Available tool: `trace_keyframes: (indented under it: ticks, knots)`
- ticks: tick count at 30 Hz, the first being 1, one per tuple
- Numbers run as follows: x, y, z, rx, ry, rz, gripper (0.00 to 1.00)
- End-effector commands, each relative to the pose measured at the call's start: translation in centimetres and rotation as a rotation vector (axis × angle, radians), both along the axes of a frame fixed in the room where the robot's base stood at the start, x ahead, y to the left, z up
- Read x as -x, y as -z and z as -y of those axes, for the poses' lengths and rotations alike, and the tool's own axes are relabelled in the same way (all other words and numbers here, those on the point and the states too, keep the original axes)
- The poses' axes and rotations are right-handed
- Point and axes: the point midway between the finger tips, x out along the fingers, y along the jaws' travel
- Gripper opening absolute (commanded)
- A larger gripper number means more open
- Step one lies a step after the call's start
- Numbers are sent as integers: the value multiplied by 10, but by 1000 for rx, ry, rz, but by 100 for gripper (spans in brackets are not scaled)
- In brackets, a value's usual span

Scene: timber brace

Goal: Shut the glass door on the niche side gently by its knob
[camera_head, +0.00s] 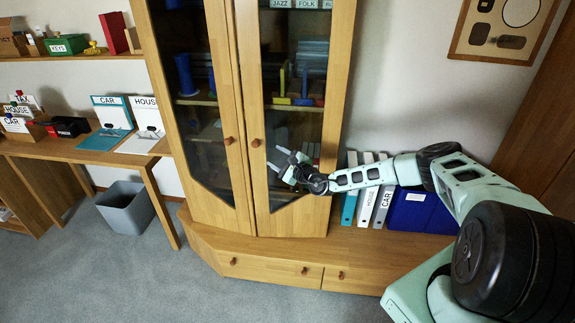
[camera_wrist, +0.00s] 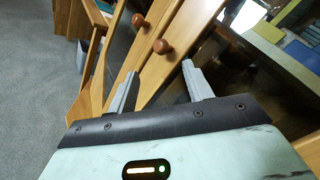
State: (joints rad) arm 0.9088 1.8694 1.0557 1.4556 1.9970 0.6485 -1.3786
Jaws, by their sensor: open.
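The wooden cabinet has two glass doors side by side. The right glass door (camera_head: 244,95), on the side of the binder niche, has a round brown knob (camera_head: 256,143) on its left stile. The left glass door (camera_head: 220,95) has a matching knob (camera_head: 229,141). Both knobs also show in the wrist view, the nearer one (camera_wrist: 161,46) just beyond my fingertips. My gripper (camera_head: 277,160) is open and empty, in front of the right door, a little right of and below its knob. It touches neither knob. I cannot tell how far the right door stands ajar.
Binders (camera_head: 382,195) stand in the niche right of the cabinet, behind my arm. A low drawer base (camera_head: 265,268) juts out below the doors. A desk (camera_head: 60,148) and a grey bin (camera_head: 126,207) stand at left. The carpet in front is clear.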

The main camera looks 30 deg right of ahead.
Motion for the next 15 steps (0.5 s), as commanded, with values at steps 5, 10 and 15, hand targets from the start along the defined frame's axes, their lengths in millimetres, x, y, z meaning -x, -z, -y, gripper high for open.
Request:
trace_keyframes:
  ticks: [5, 10, 15]
  knots:
    - [31, 1, 8, 0, -3, -1, 51]
    - [46, 1, 12, 0, -4, -1, 51]
    - [50, 1, 13, 0, -4, -1, 51]
